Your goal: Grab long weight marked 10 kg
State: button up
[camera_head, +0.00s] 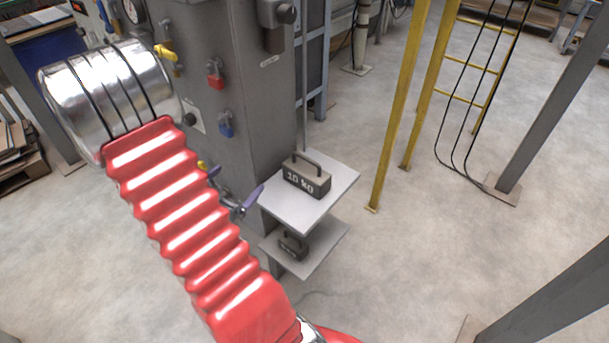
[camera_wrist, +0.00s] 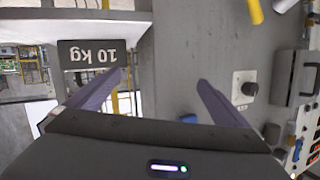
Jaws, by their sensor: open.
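The long dark grey weight marked 10 kg (camera_head: 306,182) stands upright on the upper grey shelf (camera_head: 325,207), its bar handle (camera_head: 308,161) on top. In the wrist view the weight (camera_wrist: 88,53) shows upside down at upper left, its marked face toward the camera. My gripper (camera_head: 232,187) has purple fingers, open with nothing between them, just left of the shelf in the head view. In the wrist view my gripper (camera_wrist: 163,78) points past the weight, which lies to the left of the space between the fingers. I cannot tell whether a fingertip touches it.
A smaller dark weight (camera_head: 292,246) sits on the lower shelf (camera_head: 318,250). The grey machine cabinet (camera_head: 235,90) with coloured valves (camera_head: 215,76) stands close behind my gripper. Yellow posts (camera_head: 395,120) rise right of the shelves. Floor between is clear.

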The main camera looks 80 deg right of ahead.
aim_at(306, 171)
jog(key=s+g, duration=0.2)
jog(key=s, duration=0.1)
jog(key=s+m+g+h, duration=0.1)
jog(key=s, duration=0.3)
jog(key=s+g, duration=0.2)
jog(key=s, duration=0.1)
jog(key=shift+s+d+f+m+g+h, duration=0.1)
jog(key=shift+s+d+m+g+h, duration=0.15)
jog(key=shift+d+m+g+h, duration=0.1)
jog(key=shift+s, duration=0.4)
jog(key=shift+x, duration=4.25)
jog(key=shift+s+r, duration=0.15)
jog(key=shift+r, duration=0.05)
jog(key=shift+s+r+x, duration=0.1)
jog(key=shift+r+x, duration=0.05)
jog(key=shift+x, duration=1.1)
jog(key=shift+s+r+x, duration=0.15)
jog(key=shift+x, duration=1.15)
jog(key=shift+a, duration=0.1)
